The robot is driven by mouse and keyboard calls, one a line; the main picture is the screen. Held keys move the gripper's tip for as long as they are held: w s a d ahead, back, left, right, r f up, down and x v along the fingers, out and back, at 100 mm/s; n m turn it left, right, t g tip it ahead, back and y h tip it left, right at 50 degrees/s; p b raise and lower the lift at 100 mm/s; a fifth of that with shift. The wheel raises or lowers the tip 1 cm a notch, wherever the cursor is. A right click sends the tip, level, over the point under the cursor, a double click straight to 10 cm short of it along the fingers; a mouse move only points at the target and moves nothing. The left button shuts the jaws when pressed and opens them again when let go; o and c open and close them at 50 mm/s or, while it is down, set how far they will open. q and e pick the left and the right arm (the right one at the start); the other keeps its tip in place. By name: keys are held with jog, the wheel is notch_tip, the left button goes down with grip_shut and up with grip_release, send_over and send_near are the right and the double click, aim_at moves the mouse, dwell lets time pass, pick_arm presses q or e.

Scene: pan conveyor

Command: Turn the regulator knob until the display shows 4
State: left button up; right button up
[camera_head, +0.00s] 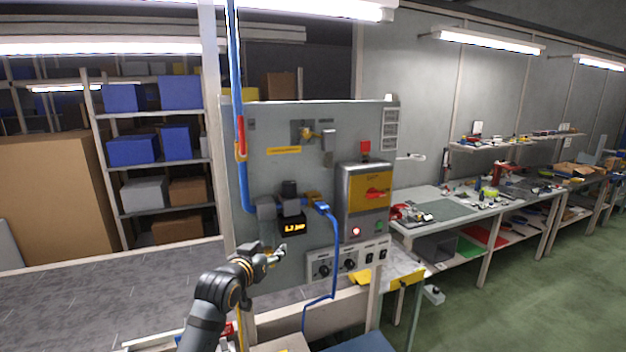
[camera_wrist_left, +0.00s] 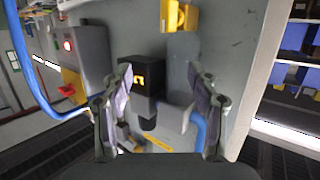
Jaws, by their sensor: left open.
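The regulator (camera_head: 290,207) is mounted on the grey panel, with its black knob (camera_head: 289,188) on top. The display (camera_head: 293,228) below glows orange; its digits are too small to read surely. My left gripper (camera_head: 277,255) is below and slightly left of the display, apart from the knob. In the left wrist view my open left gripper (camera_wrist_left: 158,88) has empty space between its fingers. Beyond them show the display (camera_wrist_left: 140,80), partly cut by shadow, and the dark knob (camera_wrist_left: 148,123), upside down. My right gripper is not in view.
A blue hose (camera_head: 335,245) loops down right of the regulator. A yellow-grey switch box (camera_head: 365,200) with a red handle stands to its right. A row of black knobs (camera_head: 348,264) sits lower on the panel.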

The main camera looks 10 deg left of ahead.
aim_at(286, 187)
pick_arm(q)
notch_tip(286, 187, up, 14)
jog(key=s+d+t, duration=0.1)
jog(key=d+t, duration=0.1)
jog(key=t, duration=0.1)
jog(key=shift+h, duration=0.4)
jog(key=w+p, duration=0.2)
jog(key=w, duration=0.1)
jog(key=w+p, duration=0.1)
jog(key=w, duration=0.2)
jog(key=w+p, duration=0.2)
jog(key=w, duration=0.1)
jog(key=shift+w+d+r+p, duration=0.2)
jog(key=shift+w+d+p, duration=0.1)
jog(key=shift+w+d, duration=0.1)
jog(key=shift+w+f, duration=0.1)
jog(key=shift+w, duration=0.25)
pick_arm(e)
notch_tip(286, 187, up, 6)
pick_arm(q)
jog(key=shift+c, duration=0.5)
